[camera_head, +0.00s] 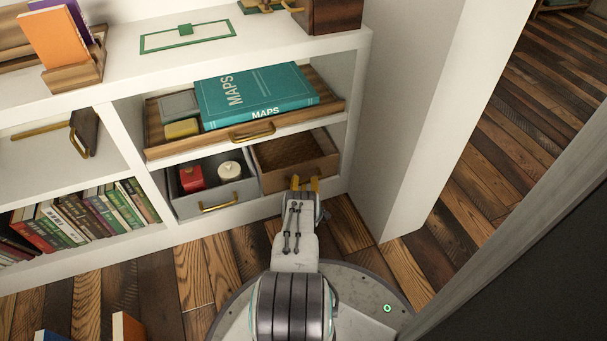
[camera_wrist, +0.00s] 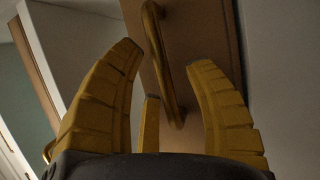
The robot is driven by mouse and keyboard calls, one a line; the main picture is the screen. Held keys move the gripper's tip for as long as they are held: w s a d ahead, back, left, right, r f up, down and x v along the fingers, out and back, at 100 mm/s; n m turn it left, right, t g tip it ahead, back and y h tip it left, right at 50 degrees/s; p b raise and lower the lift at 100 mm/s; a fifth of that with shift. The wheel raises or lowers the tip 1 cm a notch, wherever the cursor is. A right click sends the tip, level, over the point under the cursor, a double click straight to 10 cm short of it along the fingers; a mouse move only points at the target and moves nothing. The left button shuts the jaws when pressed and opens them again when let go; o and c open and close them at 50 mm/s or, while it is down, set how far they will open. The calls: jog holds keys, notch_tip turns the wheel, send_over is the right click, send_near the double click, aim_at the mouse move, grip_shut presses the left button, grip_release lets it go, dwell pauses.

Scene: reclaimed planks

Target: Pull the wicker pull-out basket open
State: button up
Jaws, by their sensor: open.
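The brown wicker pull-out basket (camera_head: 290,150) sits in the lower right bay of the white shelf unit. Its empty-looking inside shows from above, and its front stands forward of the shelf above. My gripper (camera_head: 305,183) is at the basket's front, with its yellow fingers open. In the wrist view, a brass bar handle (camera_wrist: 164,65) on a brown front panel (camera_wrist: 205,30) lies between the spread fingers of my gripper (camera_wrist: 165,72). I cannot tell whether any finger touches the handle. In the head view my gripper hides the basket's handle.
Left of the basket is a grey drawer (camera_head: 215,197) holding a red item and a white candle. Above is a wooden tray (camera_head: 155,133) with a teal MAPS book (camera_head: 255,95). A white wall (camera_head: 400,130) stands close on the right. Books (camera_head: 95,210) fill the lower left shelf.

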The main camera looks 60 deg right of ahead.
jog(key=shift+w+d+r, duration=0.1)
jog(key=shift+w+d, duration=0.1)
jog(key=shift+d, duration=0.15)
grip_shut()
dwell(0.3)
